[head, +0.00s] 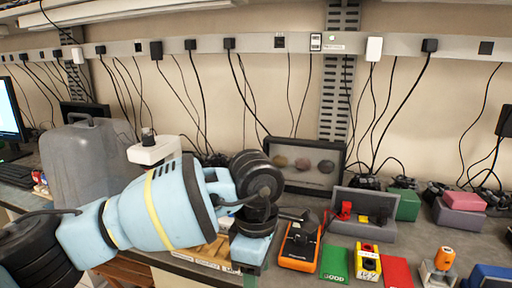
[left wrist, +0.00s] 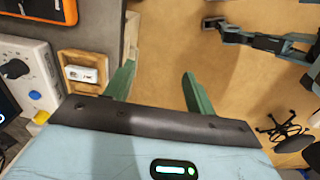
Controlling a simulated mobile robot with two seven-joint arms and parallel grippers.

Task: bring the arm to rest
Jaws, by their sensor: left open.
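My left arm (head: 160,208) comes in from the left in the head view, light blue with a yellow band. It reaches across the front of the workbench (head: 420,242) and bends down at the dark wrist joints. The fingers are hidden or cut off at the bottom of the head view. In the left wrist view my left gripper (left wrist: 158,88) shows two green fingers, spread apart with nothing between them. They are over the wooden floor (left wrist: 175,45), just beside the bench edge. My right gripper cannot be made out.
A grey case (head: 78,165) and a white device (head: 153,150) stand behind the arm. A chair base (left wrist: 284,130) stands on the floor.

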